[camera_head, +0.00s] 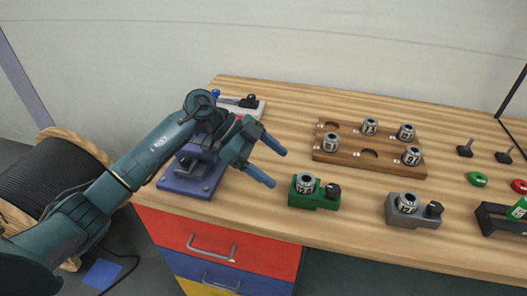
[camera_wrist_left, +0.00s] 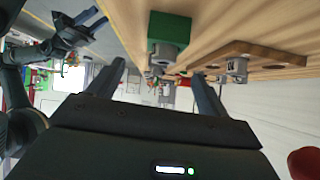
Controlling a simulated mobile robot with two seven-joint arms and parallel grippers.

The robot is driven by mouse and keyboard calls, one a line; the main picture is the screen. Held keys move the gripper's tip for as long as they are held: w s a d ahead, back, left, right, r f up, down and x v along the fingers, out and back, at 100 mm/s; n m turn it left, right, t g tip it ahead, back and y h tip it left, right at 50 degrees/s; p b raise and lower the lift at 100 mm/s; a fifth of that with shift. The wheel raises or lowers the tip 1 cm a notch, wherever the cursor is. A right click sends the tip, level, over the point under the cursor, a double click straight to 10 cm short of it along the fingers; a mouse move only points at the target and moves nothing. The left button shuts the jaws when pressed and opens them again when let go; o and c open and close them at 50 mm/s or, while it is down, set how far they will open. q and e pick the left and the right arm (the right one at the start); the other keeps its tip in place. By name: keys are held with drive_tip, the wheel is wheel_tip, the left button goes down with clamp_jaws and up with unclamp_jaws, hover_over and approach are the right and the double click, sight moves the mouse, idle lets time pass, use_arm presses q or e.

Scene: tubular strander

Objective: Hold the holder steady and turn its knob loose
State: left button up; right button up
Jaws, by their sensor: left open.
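A green holder (camera_head: 305,201) stands near the table's front edge, with a metal ring-shaped die (camera_head: 305,182) and a black knob (camera_head: 333,190) on its right. A grey holder (camera_head: 405,217) of the same kind, with a die and a black knob (camera_head: 434,209), stands to its right. My left gripper (camera_head: 279,167) is open and empty, above and left of the green holder, apart from it. In the left wrist view the green holder (camera_wrist_left: 170,30) shows beyond the open fingers; its knob is not clear there. My right gripper (camera_wrist_left: 92,20) seems to show at upper left there; its jaws are unclear.
A wooden rack (camera_head: 330,158) with several dies stands behind the holders. A blue vise-like device (camera_head: 190,182) sits under my left arm. Green (camera_head: 477,179) and red rings and a black tray (camera_head: 490,222) are at right. Bare table lies between the holders.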

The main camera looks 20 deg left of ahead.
sight(294, 184)
use_arm(q)
drive_tip(key=shift+n+y, duration=0.4)
drive_tip(key=shift+y, duration=0.3)
drive_tip(key=f+b, duration=0.1)
drive_tip(key=d+f+b, duration=0.1)
drive_tip(key=f+b, duration=0.1)
drive_tip(key=w+d+f+b, duration=0.1)
drive_tip(key=b, duration=0.1)
drive_tip(key=shift+f, duration=0.2)
drive_tip(key=x, duration=0.3)
drive_tip(key=shift+d, duration=0.3)
drive_tip(key=shift+d+f, duration=0.4)
drive_tip(key=shift+d, duration=0.05)
use_arm(e)
drive_tip(key=shift+w+a+f+m+y, duration=0.1)
drive_tip(key=shift+a+f+m+y, duration=0.1)
drive_tip(key=shift+f, duration=0.4)
drive_tip(key=shift+w+a+f+m+y, duration=0.1)
drive_tip(key=shift+a+f+m, duration=0.1)
drive_tip(key=shift+f, duration=0.35)
use_arm(q)
drive_tip(key=c, duration=1.4)
use_arm(e)
drive_tip(key=shift+s+d+f, duration=0.1)
use_arm(q)
drive_tip(key=shift+c, duration=0.2)
